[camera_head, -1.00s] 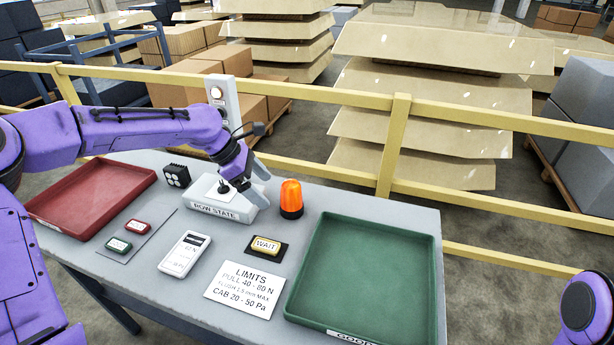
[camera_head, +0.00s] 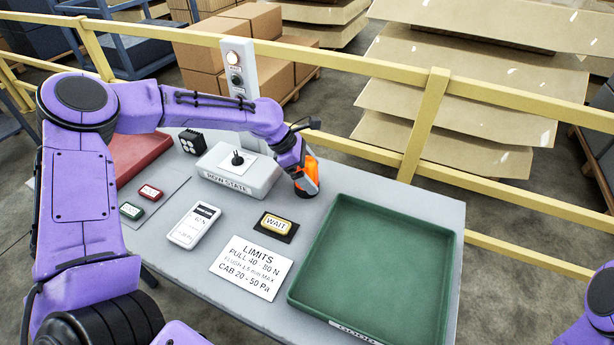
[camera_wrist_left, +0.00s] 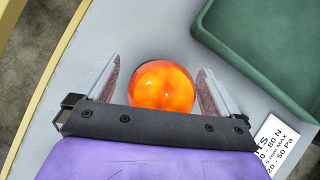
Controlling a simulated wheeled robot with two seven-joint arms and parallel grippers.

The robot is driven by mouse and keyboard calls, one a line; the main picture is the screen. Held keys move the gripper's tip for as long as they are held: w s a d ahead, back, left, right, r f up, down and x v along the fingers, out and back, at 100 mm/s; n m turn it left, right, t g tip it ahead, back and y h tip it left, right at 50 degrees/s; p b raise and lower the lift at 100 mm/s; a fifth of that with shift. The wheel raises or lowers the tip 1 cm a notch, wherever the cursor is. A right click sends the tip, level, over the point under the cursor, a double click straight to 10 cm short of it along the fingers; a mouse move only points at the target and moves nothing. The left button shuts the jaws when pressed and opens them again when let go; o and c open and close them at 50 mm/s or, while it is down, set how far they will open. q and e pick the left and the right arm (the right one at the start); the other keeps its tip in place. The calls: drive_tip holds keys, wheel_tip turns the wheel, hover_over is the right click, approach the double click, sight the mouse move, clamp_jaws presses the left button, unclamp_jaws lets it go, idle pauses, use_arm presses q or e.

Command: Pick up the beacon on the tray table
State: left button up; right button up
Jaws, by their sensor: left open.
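The orange beacon (camera_head: 309,176) stands on the grey tray table (camera_head: 330,158), beside the ROW STATE box. My left gripper (camera_head: 306,180) is at the beacon and partly hides it in the head view. In the left wrist view the beacon's round orange dome (camera_wrist_left: 162,87) lies between the two open fingers (camera_wrist_left: 160,85), with a small gap on each side.
The ROW STATE box (camera_head: 238,172) with a black knob is just left of the beacon. The green tray (camera_head: 375,325) is to the right, the WAIT button (camera_head: 277,224) in front. A red tray (camera_head: 135,158) lies at left. A yellow rail (camera_head: 425,125) runs behind the table.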

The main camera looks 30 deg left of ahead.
use_arm(q)
drive_tip(key=shift+d, duration=0.1)
drive_tip(key=c, duration=1.2)
